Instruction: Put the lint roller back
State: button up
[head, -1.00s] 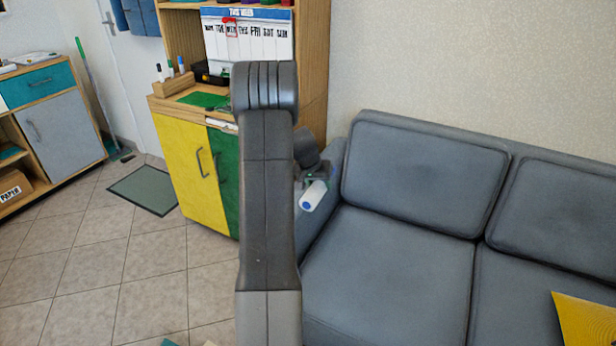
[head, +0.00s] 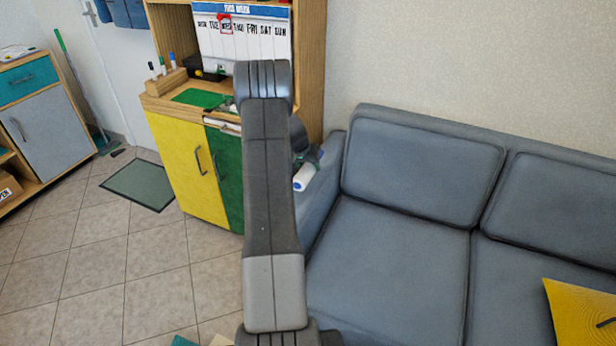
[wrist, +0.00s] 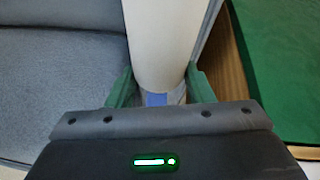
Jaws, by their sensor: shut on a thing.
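The lint roller is a white cylinder (wrist: 163,40) with a blue patch near my gripper (wrist: 160,88). In the wrist view it lies between my two green fingers, which are shut on it, and it runs out past the top of the picture. In the head view the white end of the roller (head: 303,178) shows just right of my arm, in front of the sofa's left armrest. My gripper is mostly hidden behind my arm there.
The grey sofa (head: 400,260) fills the right side, with a yellow cushion (head: 580,315). A wooden cabinet with yellow (head: 185,165) and green doors stands left of the armrest, close to the roller. A green mat (head: 138,185) lies on the tiled floor, which is mostly clear.

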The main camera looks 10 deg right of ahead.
jog(key=shift+f, duration=2)
jog(key=shift+f, duration=0.1)
jog(key=shift+f+b, duration=0.15)
jog(key=shift+b, duration=0.2)
jog(key=o, duration=0.9)
jog(key=shift+r, duration=0.2)
jog(key=shift+r+p, duration=0.25)
jog(key=shift+p, duration=0.1)
jog(key=v, duration=1.1)
jog(key=shift+s+a+r, duration=0.15)
jog(key=shift+s+r, duration=0.1)
jog(key=shift+f, duration=0.1)
